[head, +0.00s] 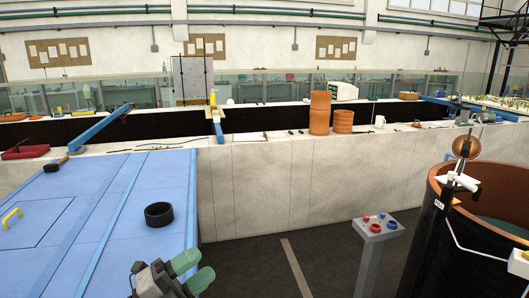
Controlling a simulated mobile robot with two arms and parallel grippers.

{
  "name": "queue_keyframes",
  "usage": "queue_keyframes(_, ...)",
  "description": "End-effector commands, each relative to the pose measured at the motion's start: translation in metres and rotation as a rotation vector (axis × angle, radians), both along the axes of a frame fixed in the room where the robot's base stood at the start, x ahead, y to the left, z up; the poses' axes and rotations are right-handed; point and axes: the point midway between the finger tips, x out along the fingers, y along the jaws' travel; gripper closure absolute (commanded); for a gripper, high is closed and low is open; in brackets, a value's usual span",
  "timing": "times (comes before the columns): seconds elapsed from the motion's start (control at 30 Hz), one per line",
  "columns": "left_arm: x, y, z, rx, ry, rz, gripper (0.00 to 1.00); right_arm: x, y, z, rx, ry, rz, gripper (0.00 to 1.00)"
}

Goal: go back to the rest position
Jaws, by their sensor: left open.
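My left gripper (190,270) shows at the bottom of the head view, left of centre. Its two green-padded fingers are apart, with nothing seen between them. It is in front of the lower right edge of the blue panelled surface (110,220). A black ring (159,214) lies on that surface, beyond the gripper and apart from it. My right gripper is not in the picture.
A pedestal with red and blue buttons (378,227) stands right of centre. A large round tank (430,215) stands at the right. A long pale wall (300,180) runs across, with orange cylinders (320,113) on top. Dark floor (255,265) is open between gripper and pedestal.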

Motion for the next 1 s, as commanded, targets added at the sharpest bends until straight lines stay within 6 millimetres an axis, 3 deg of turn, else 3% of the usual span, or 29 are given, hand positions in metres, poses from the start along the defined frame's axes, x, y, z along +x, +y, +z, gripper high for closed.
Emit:
queue_keyframes(0.17,0.001,0.039,-0.021,-0.369,0.259,0.323,0.57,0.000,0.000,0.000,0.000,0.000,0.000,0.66)
queue_keyframes(0.37,-0.022,0.087,-0.098,-0.615,0.694,0.705,0.57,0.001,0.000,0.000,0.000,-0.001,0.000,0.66)
queue_keyframes(0.5,-0.067,0.104,-0.164,-0.671,1.059,0.936,0.57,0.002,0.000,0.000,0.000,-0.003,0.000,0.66)
queue_keyframes(0.6,-0.104,0.105,-0.199,-0.661,1.287,1.047,0.57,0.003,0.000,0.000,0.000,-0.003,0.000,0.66)
queue_keyframes(0.8,-0.171,0.098,-0.240,-0.593,1.641,1.168,0.57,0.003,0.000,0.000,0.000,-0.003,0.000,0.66)
queue_keyframes(1.0,-0.233,0.086,-0.258,-0.493,1.930,1.224,0.57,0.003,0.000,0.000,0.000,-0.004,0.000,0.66)
